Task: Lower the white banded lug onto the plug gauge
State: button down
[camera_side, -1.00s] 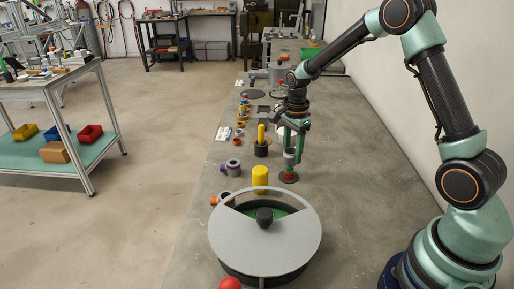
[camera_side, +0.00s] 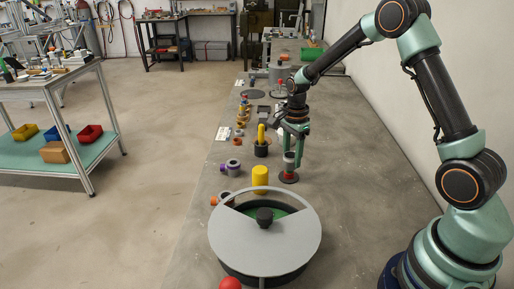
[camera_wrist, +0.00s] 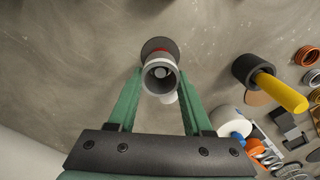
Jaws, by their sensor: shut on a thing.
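The white banded lug (camera_wrist: 149,84) is a pale grey-white ring held between the two green fingers of my gripper (camera_wrist: 160,74). In the side view the lug (camera_side: 289,158) hangs upright over the plug gauge (camera_side: 289,177), which has a red part on a dark round base. In the wrist view a round peg top shows inside the lug's bore, with red and the dark base (camera_wrist: 156,44) behind it. A little red still shows below the lug in the side view. How far the lug sits over the peg is hard to tell.
A black holder with a yellow handle (camera_side: 261,134) stands close left of my gripper. A yellow cylinder (camera_side: 260,179) and a large grey round drum (camera_side: 236,240) stand nearer the camera. Rings and small parts line the left edge. The bench right of the gauge is clear.

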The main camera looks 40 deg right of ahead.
jog(key=shift+f, duration=0.55)
jog(key=shift+f, duration=0.35)
jog(key=shift+f, duration=0.85)
jog(key=shift+c, duration=0.4)
grip_release()
jog(key=shift+r, duration=4.5)
